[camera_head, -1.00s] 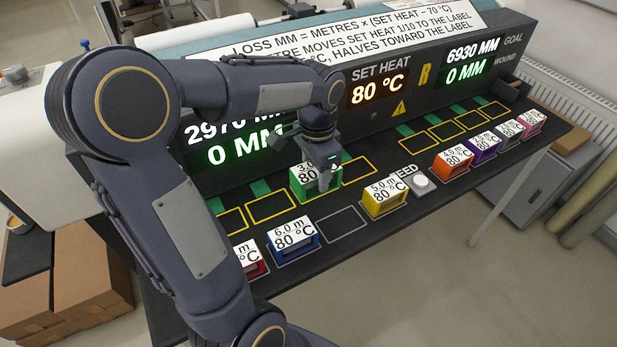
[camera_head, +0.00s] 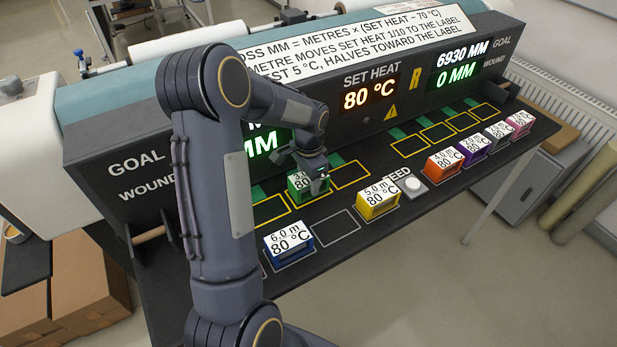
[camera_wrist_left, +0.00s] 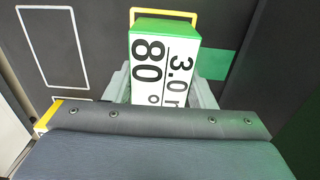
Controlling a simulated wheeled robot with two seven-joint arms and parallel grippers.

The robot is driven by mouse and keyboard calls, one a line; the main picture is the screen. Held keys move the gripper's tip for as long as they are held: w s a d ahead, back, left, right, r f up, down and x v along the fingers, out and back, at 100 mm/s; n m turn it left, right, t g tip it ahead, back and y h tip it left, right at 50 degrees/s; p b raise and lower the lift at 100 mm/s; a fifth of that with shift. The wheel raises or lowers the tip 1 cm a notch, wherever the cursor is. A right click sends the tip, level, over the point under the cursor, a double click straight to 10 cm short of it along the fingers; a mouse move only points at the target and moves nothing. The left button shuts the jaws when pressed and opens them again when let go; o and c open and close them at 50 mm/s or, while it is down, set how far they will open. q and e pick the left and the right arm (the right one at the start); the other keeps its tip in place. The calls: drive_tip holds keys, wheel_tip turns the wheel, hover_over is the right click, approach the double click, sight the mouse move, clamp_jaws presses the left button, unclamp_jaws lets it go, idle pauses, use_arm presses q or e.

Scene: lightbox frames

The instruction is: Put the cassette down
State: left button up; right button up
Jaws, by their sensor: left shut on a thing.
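The green cassette (camera_head: 300,187), labelled 3.0 m and 80 °C, is at the left group of yellow-outlined slots on the dark bench. My left gripper (camera_head: 316,178) is shut on it. In the left wrist view the cassette (camera_wrist_left: 163,65) stands between the two fingers, its label facing the camera. A yellow slot outline (camera_wrist_left: 190,17) shows around its far end, so it is at or just over the middle slot. Whether its underside touches the bench is hidden. My right gripper is not in view.
Yellow slots (camera_head: 350,175) on either side are empty. The blue 6.0 m cassette (camera_head: 289,240), the yellow 5.0 m cassette (camera_head: 378,202) and several others stand along the front row. An empty white-outlined slot (camera_head: 335,228) lies between blue and yellow. The feed button (camera_head: 412,184) is beside yellow.

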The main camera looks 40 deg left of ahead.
use_arm(q)
drive_tip(key=shift+f, duration=0.15)
drive_tip(key=o, duration=1.1)
wheel_tip(320, 180, up, 12)
drive_tip(key=s+d+r+n+t+h, duration=0.25)
drive_tip(key=s+d+r, duration=0.35)
drive_tip(key=s+d, duration=0.45)
drive_tip(key=s+d+f+n+t, duration=0.1)
drive_tip(key=s+d, duration=0.1)
drive_tip(key=s, duration=0.1)
drive_tip(key=s+d+f+n+t+h, duration=0.1)
drive_tip(key=s+d, duration=0.1)
drive_tip(key=s, duration=0.2)
drive_tip(key=s+d+f+n+t, duration=0.1)
drive_tip(key=s+d, duration=0.1)
drive_tip(key=s, duration=0.2)
drive_tip(key=shift+s+f+n+b, duration=0.25)
drive_tip(key=shift+n+b, duration=0.05)
drive_tip(key=shift+n, duration=0.05)
